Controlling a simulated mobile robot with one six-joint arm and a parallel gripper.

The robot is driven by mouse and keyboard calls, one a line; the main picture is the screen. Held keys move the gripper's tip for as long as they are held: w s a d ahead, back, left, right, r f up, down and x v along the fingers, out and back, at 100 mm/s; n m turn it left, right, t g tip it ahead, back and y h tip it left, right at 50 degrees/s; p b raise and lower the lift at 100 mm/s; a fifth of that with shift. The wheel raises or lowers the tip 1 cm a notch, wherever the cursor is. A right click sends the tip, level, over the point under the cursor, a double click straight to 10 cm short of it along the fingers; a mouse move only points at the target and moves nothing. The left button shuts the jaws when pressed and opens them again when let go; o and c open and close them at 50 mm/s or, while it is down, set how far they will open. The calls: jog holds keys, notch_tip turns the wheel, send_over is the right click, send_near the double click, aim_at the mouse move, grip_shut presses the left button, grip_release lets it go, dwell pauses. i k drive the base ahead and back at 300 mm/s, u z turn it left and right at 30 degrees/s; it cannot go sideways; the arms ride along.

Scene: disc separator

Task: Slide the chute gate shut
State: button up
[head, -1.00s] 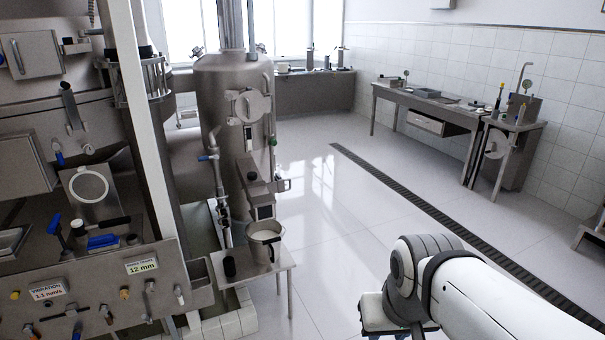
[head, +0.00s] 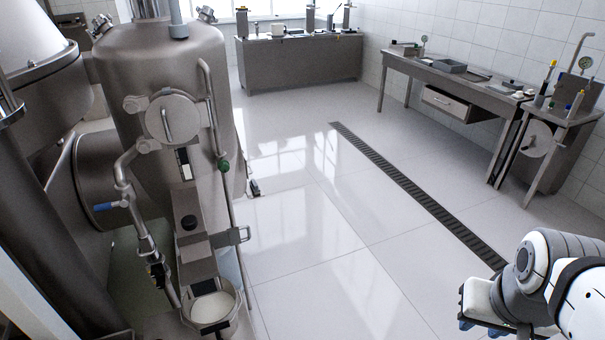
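A steel chute (head: 196,255) runs down the front of the large tank at the left in the head view. A small plate with a looped handle (head: 232,236) sticks out from its right side; it looks like the chute gate, but I cannot tell how far it is open. A metal pot (head: 214,308) with pale contents stands under the chute's lower end. My gripper (head: 482,310) is at the lower right, well apart from the chute. Its fingers point down and are partly cut off by the frame's bottom edge, so their opening does not show.
The steel tank (head: 165,75) and its pipes with a blue-handled valve (head: 112,206) crowd the left. Open tiled floor with a drain grate (head: 400,185) lies in the middle. A workbench (head: 450,85) stands along the right wall, a counter (head: 300,65) at the back.

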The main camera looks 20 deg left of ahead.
aim_at(232, 237)
jog(key=u, duration=0.55)
jog(key=i, duration=1.35)
jog(key=u, duration=0.85)
jog(key=k, duration=0.75)
jog(key=u, duration=0.2)
jog(key=i, duration=0.8)
jog(key=z, duration=0.1)
